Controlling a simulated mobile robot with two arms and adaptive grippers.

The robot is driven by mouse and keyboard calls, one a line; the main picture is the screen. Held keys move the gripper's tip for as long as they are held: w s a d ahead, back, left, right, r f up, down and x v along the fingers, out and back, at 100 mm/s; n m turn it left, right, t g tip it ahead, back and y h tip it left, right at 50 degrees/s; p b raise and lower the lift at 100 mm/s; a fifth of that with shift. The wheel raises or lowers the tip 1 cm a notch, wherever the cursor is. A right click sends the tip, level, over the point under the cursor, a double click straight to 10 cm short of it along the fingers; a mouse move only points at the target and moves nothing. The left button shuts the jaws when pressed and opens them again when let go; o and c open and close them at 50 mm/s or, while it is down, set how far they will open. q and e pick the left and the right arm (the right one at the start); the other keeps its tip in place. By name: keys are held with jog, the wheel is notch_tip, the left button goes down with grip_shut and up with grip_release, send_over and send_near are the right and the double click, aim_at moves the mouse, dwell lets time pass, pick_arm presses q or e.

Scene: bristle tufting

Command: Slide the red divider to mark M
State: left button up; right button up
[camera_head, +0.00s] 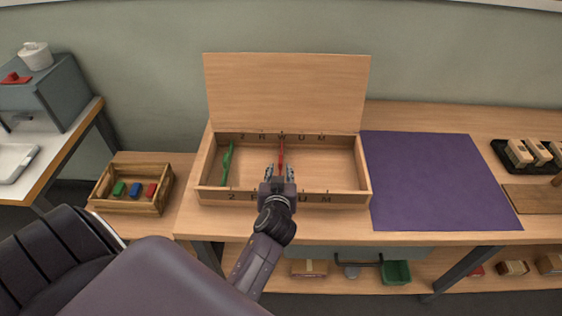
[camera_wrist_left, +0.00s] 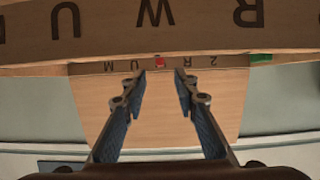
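The red divider (camera_head: 281,156) stands inside the open wooden box (camera_head: 367,172), in line with mark W on the back rim. Mark M (camera_head: 322,137) is farther right on that rim, beyond U. A green divider (camera_head: 227,163) stands near the left end. My left gripper (camera_head: 279,171) is over the front part of the box, at the near end of the red divider, partly hiding it. In the left wrist view its fingers (camera_wrist_left: 160,78) are apart, with nothing seen between them; a small red piece (camera_wrist_left: 159,61) shows between and beyond the tips. My right gripper is not in view.
The raised lid (camera_head: 287,92) stands behind the box. A purple mat (camera_head: 436,180) lies to the right, bare. A small wooden crate (camera_head: 133,207) with coloured blocks sits at the left. A black tray (camera_head: 513,168) with wooden pieces is at far right.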

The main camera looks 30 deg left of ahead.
aim_at(281, 164)
pick_arm(q)
jog(key=shift+w+a+f, duration=0.15)
jog(key=shift+w+f, duration=0.15)
jog(key=shift+f, duration=0.2)
jog(key=shift+w+a+f, duration=0.15)
jog(key=shift+w+a, duration=0.2)
jog(key=shift+w, duration=0.2)
jog(key=shift+p+x, duration=0.4)
jog(key=shift+x, duration=2.7)
jog(key=shift+c, duration=0.7)
grip_shut()
